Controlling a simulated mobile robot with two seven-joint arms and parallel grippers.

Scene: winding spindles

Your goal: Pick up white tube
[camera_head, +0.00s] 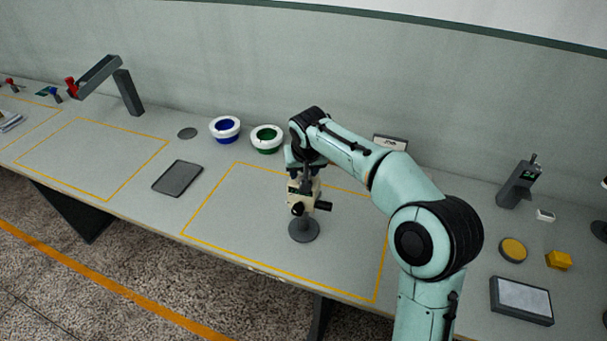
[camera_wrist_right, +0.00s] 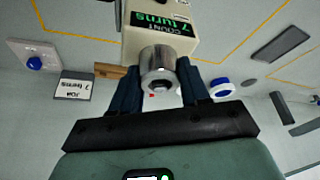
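I cannot make out a separate white tube in either view. In the wrist view a pale metal cylinder (camera_wrist_right: 158,68) sticks out of a cream counter box (camera_wrist_right: 160,25) marked "7 turns". The fingers of my right gripper (camera_wrist_right: 160,78) stand apart on either side of this cylinder; whether they touch it is unclear. A small white patch with a red mark shows between the fingers below the cylinder. In the head view my right gripper (camera_head: 303,176) hangs over the cream device, which stands on a round grey base (camera_head: 303,231) and is partly hidden. My left gripper is out of view.
White rings with a blue centre (camera_head: 225,128) and a green centre (camera_head: 267,138) sit behind on the bench. A dark tablet (camera_head: 178,178) lies left of the yellow-outlined area. A grey bent stand (camera_head: 128,92) is farther left. Several small items lie at right. The outlined area's front left is clear.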

